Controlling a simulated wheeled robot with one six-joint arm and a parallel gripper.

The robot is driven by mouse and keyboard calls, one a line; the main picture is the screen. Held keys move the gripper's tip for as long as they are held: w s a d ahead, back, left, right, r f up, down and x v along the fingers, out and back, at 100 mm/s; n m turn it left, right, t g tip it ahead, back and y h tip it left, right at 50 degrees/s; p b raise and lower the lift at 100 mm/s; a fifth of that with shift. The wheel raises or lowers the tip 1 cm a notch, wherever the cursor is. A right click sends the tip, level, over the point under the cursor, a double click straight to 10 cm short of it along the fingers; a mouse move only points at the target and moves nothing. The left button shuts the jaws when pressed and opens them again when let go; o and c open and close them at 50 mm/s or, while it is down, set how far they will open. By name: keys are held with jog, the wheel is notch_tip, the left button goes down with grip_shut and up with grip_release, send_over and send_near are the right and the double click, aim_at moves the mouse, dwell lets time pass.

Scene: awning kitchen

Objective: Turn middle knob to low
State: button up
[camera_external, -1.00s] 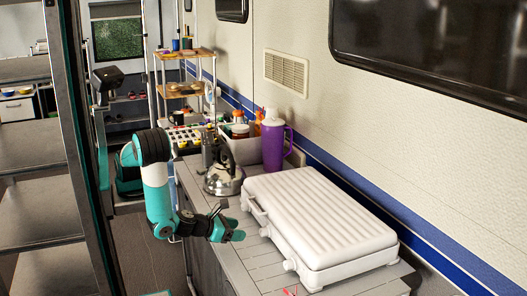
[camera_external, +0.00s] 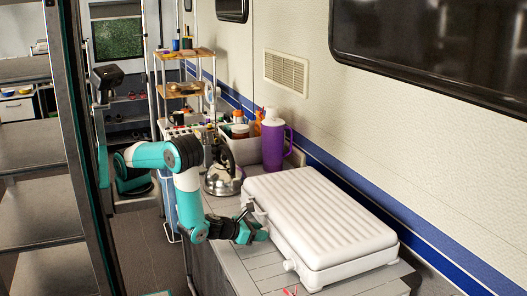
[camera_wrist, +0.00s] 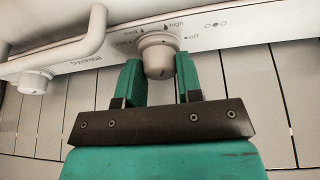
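A round white knob (camera_wrist: 158,55) sits on the front panel of the closed white stove (camera_external: 318,215). In the external view, my gripper (camera_external: 262,235) is at the stove's front and hides this knob. I cannot make out the knob's pointer.
A second knob (camera_wrist: 37,82) and a white handle (camera_wrist: 78,42) are to the left in the wrist view. Another knob (camera_external: 290,265) shows nearer the external camera. A kettle (camera_external: 222,180) and purple jug (camera_external: 275,146) stand beyond the stove. A slatted counter (camera_external: 245,268) lies below.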

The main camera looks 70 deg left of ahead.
jog(key=shift+c, duration=1.4)
jog(key=n+h+b, duration=0.2)
jog(key=n+b, duration=0.1)
jog(key=shift+a+f, duration=0.15)
jog(key=shift+f, duration=0.1)
jog(key=n+h+b, duration=0.1)
jog(key=n+b, duration=0.1)
jog(key=b, duration=0.2)
jog(key=shift+f+h, duration=0.1)
jog(key=shift+h, duration=0.3)
jog(key=shift+a+r+n+t+h+b, duration=0.15)
jog(key=shift+n+t+h+b, duration=0.25)
jog(key=shift+n+b, duration=0.55)
jog(key=shift+r, duration=0.15)
